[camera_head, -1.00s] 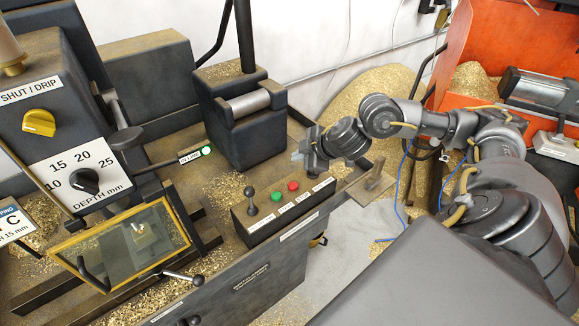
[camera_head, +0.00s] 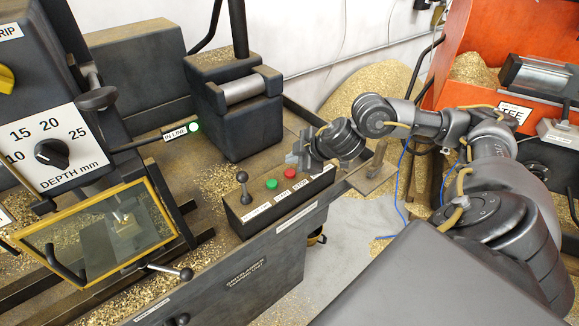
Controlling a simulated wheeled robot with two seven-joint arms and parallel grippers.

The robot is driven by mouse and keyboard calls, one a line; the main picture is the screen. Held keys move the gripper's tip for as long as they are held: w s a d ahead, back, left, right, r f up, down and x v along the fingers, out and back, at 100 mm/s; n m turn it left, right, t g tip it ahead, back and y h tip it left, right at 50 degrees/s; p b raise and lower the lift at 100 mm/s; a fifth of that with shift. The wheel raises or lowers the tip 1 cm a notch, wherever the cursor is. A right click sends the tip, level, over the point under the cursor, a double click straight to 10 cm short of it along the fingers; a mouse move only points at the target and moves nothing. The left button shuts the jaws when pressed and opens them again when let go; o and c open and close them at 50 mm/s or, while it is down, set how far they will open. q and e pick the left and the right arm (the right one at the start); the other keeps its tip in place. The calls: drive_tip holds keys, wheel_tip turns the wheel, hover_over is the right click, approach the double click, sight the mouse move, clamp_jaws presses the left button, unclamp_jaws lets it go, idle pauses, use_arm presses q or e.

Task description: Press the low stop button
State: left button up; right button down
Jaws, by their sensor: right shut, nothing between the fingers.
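A red button (camera_head: 290,172) and a green button (camera_head: 272,183) sit on top of a low dark control box (camera_head: 238,217). White labels lie in front of the buttons; the one by the red button appears to read STOP. My right gripper (camera_head: 294,158) is shut and empty. It is just behind the red button in the head view, close to the box's far edge. I cannot tell its exact height, and no contact with the button shows. My left gripper is not in view.
A black lever (camera_head: 243,187) stands on the box's left end. Left are a gold-framed clear guard (camera_head: 98,232) and a depth dial (camera_head: 52,153). Brass chips lie around.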

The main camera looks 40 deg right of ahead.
sight(287, 170)
wheel_tip(287, 170, down, 2)
drive_tip(key=shift+b, duration=0.45)
idle(1.6)
drive_tip(key=shift+f, duration=0.4)
drive_tip(key=shift+f+b, duration=0.4)
drive_tip(key=shift+f, duration=0.15)
idle(0.6)
drive_tip(key=shift+r, duration=0.1)
drive_tip(key=shift+r+p, duration=0.85)
drive_tip(key=shift+p, duration=0.25)
drive_tip(key=shift+r, duration=0.1)
